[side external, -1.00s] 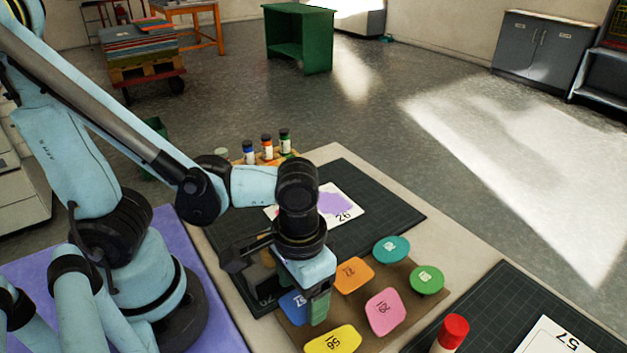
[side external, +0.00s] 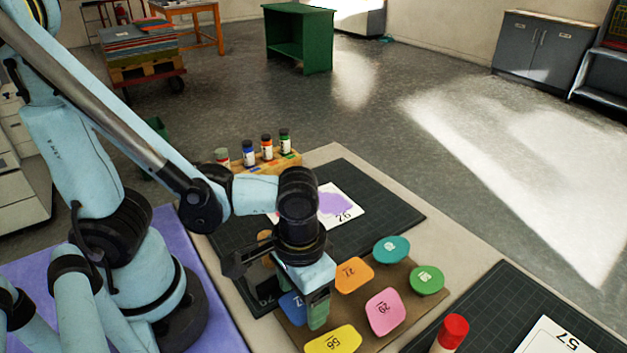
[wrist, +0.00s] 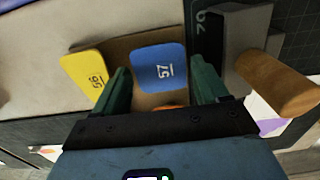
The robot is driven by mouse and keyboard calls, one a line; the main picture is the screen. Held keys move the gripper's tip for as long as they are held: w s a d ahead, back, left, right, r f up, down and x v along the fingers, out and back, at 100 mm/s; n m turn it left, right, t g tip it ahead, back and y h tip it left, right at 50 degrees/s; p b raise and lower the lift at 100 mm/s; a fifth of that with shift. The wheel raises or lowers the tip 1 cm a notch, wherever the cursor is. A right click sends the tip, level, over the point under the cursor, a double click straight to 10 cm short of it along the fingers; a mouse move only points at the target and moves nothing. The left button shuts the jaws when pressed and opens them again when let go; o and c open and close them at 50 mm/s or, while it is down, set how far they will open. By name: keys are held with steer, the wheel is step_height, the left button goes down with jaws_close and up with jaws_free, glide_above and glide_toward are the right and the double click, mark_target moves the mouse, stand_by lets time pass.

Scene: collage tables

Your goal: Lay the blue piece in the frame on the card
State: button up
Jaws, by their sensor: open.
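The blue piece (wrist: 158,66), marked 57, lies on a brown board (wrist: 120,45) in the wrist view. In the side view it shows partly (side external: 291,306), behind my gripper. My gripper (wrist: 161,84) is open and empty, with one green finger on each side of the blue piece's near part; I cannot tell how high above it they are. In the side view my gripper (side external: 318,312) hangs over the board's left part.
Yellow (side external: 333,340), orange (side external: 353,274), pink (side external: 385,311), teal (side external: 391,249) and green (side external: 426,279) pieces lie around. A red-capped bottle (side external: 452,334) stands near the 57 card. A wooden-handled grey block (wrist: 277,84) is close to the right finger. Another card (side external: 345,208) lies behind.

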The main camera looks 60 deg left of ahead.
steer(key=c, duration=0.5)
steer(key=shift+r, duration=0.1)
steer(key=shift+r, duration=2.4)
